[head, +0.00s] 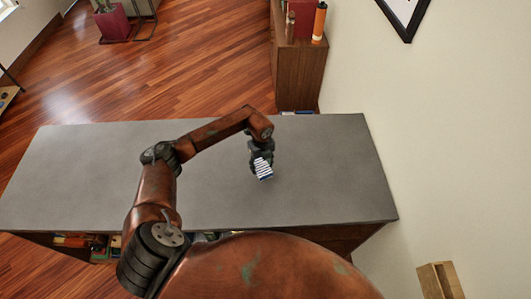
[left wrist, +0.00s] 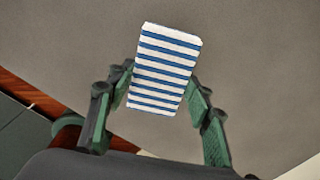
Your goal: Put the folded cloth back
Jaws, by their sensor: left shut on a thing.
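The folded cloth (head: 264,169) is a small block with blue and white stripes. In the left wrist view the cloth (left wrist: 163,70) sits between the two green-padded fingers. My left gripper (head: 261,162) is shut on it, over the right part of the grey tabletop (head: 120,185). In the left wrist view the gripper (left wrist: 160,100) has a finger on each side of the cloth. I cannot tell how far the cloth is above the tabletop. My right gripper is not in view.
The tabletop around the gripper is bare. Shelves with books (head: 100,249) show under its near edge. A wooden cabinet (head: 297,75) with a red book and an orange bottle (head: 319,21) stands beyond the far edge. A pale wall (head: 430,140) lies to the right.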

